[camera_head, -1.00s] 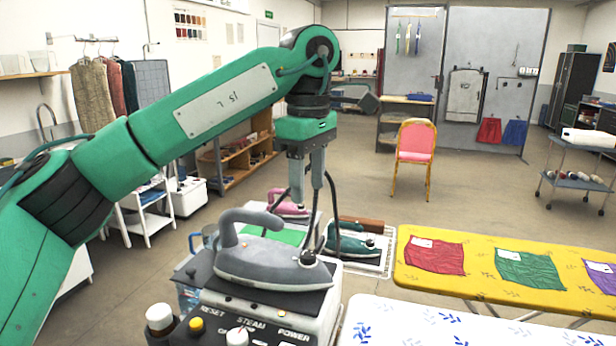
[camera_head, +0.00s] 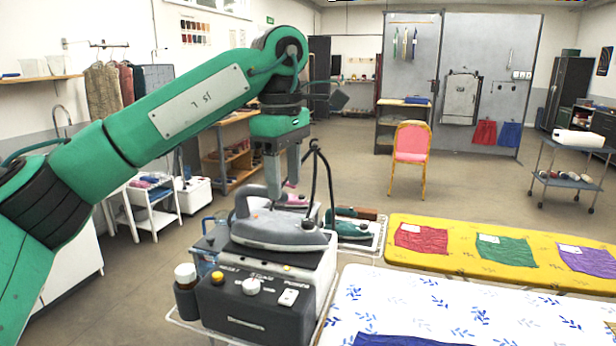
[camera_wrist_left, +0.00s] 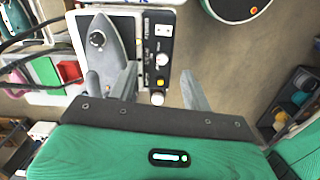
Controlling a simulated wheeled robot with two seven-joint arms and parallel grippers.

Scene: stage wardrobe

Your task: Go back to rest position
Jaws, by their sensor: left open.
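My left gripper (camera_head: 281,180) hangs from the green arm that comes in from the left. It points down, open, with nothing between its fingers. In the head view its fingertips appear at and behind the grey iron (camera_head: 280,230), which rests on top of the steam station (camera_head: 255,302). In the left wrist view the two fingers (camera_wrist_left: 160,85) are spread apart, with the station's black control panel (camera_wrist_left: 158,62) between them and the grey iron (camera_wrist_left: 105,55) at the left. I cannot tell whether a finger touches the iron. My right gripper is out of view.
A white ironing board (camera_head: 390,290) with blue leaf print stands front right. Behind it, a yellow board (camera_head: 460,262) bears red, green and purple cloths. A green iron (camera_head: 348,230) sits beyond the station. A pink chair (camera_head: 411,145) stands on open floor.

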